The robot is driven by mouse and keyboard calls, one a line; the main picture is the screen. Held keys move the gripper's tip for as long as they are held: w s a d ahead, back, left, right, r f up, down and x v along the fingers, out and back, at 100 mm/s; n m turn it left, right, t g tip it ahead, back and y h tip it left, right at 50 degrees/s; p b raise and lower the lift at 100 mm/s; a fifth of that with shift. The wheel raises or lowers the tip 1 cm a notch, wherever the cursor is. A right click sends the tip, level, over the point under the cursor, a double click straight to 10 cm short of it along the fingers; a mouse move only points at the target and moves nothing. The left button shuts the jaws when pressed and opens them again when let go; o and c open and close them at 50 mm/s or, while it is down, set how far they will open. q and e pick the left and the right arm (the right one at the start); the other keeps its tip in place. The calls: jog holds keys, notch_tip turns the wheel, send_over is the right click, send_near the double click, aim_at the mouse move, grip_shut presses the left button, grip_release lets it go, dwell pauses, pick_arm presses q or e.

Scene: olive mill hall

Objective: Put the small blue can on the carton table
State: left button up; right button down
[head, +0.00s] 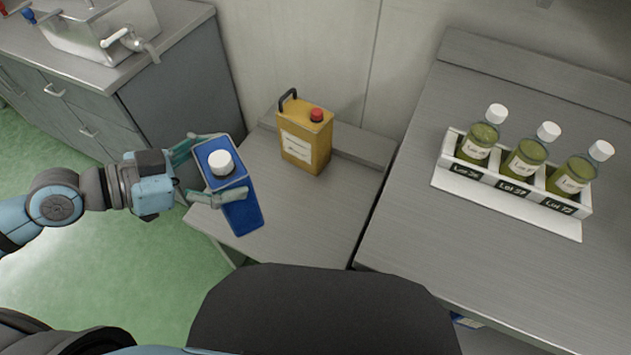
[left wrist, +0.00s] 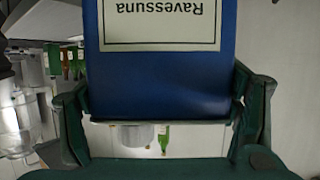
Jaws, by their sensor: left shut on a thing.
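The small blue can (head: 240,212) has a white cap and is held nearly upright over the left part of a low grey table (head: 300,215). My left gripper (head: 224,168) is shut on the can, with one finger on each side of it. In the left wrist view the can (left wrist: 165,85) fills the upper middle between the fingers, its white label upside down. I cannot tell whether its base touches the table. No carton shows, so I cannot tell whether this is the carton table. My right gripper is out of view.
A yellow can (head: 304,140) with a red cap stands at the back of the low table. A larger grey table (head: 400,215) to the right bears a white rack (head: 583,207) with three green bottles. A grey cabinet (head: 180,90) stands at the left.

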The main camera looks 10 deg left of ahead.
aim_at(216, 140)
pick_arm(q)
jog(key=shift+n+t+y, duration=0.4)
jog(key=shift+n+t, duration=0.2)
jog(key=shift+t, duration=0.1)
jog(key=w, duration=0.1)
jog(key=w+a, duration=0.1)
jog(key=w, duration=0.1)
jog(key=w+a+p, duration=0.1)
jog(key=w, duration=0.1)
jog(key=shift+a+r, duration=0.2)
jog(key=shift+r, duration=0.15)
jog(key=w+a+f+n+t+y+p, duration=0.35)
jog(key=w+a, duration=0.35)
jog(key=w, duration=0.3)
jog(key=w+d+f+n+y+p, duration=0.2)
jog(key=w+f, duration=0.2)
jog(key=f, duration=0.1)
notch_tip(216, 140, down, 21)
jog(key=b, duration=1.5)
jog(key=shift+w+d+f, duration=0.2)
jog(key=shift+w, duration=0.05)
jog(key=o, duration=1.9)
jog(key=shift+s+f, duration=0.15)
